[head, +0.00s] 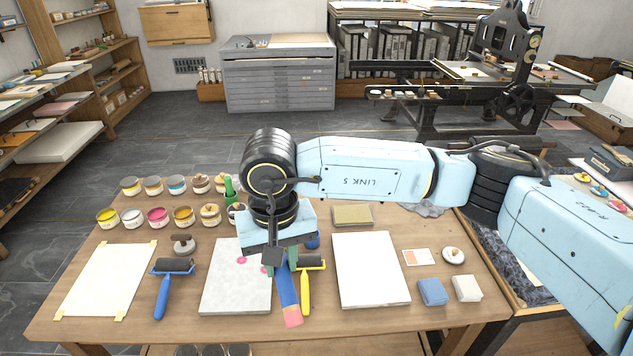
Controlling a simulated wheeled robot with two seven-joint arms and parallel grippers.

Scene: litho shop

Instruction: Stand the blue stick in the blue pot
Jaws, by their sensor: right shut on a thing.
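My right gripper (279,262) points down over the middle of the table, and its arm comes in from the right. It is shut on the blue stick (286,294), which hangs tilted toward the front edge and has a pink end. The stick's upper part is hidden by the gripper. A small blue thing (313,241), perhaps the blue pot, shows just right of the gripper's body and is mostly hidden. A green upright stick (229,188) shows left of my wrist. My left gripper is not in view.
A yellow-handled roller (306,283) lies close to the right of the held stick. Stone slabs (223,290) (371,270) flank it. A blue roller (164,290), a paper sheet (108,279) and several ink tins (157,216) are left. Blue (432,291) and white blocks (467,288) lie right.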

